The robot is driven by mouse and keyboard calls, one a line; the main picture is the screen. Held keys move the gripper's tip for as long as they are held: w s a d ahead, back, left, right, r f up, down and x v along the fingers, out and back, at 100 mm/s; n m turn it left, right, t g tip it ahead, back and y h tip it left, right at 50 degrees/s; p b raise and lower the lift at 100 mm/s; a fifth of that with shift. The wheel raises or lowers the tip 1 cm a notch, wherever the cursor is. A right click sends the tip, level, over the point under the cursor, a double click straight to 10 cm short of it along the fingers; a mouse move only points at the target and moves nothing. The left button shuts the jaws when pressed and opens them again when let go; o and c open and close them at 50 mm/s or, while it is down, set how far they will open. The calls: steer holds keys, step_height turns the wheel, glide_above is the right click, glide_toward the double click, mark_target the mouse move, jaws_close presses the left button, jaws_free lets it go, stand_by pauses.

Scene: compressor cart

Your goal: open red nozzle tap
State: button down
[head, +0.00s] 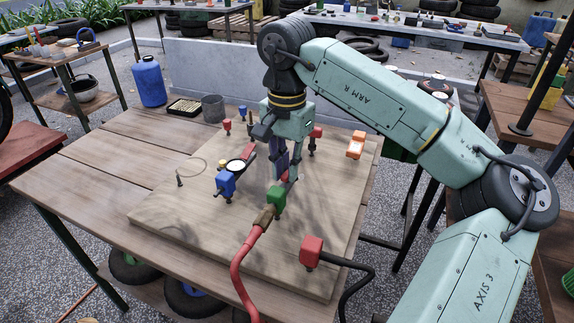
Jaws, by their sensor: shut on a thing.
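My gripper (282,172) points down over the middle of the board. Its fingers are closed on a small red part, which looks like the red nozzle tap (285,177), just above and behind a green block (277,200). The fingers hide most of this part, and its turn angle cannot be told. A brass fitting (264,216) joins the green block to a red hose (242,262) that runs off the front of the board.
The pale board (165,208) lies on a wooden table (75,178). A blue block with a round gauge (226,183) stands left of my gripper. A red block (312,250) with a black hose is at front right. An orange block (356,145) is at back right.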

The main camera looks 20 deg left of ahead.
steer(key=c, duration=1.6)
jaws_free()
step_height(320, 180, up, 12)
steer(key=shift+s, duration=0.1)
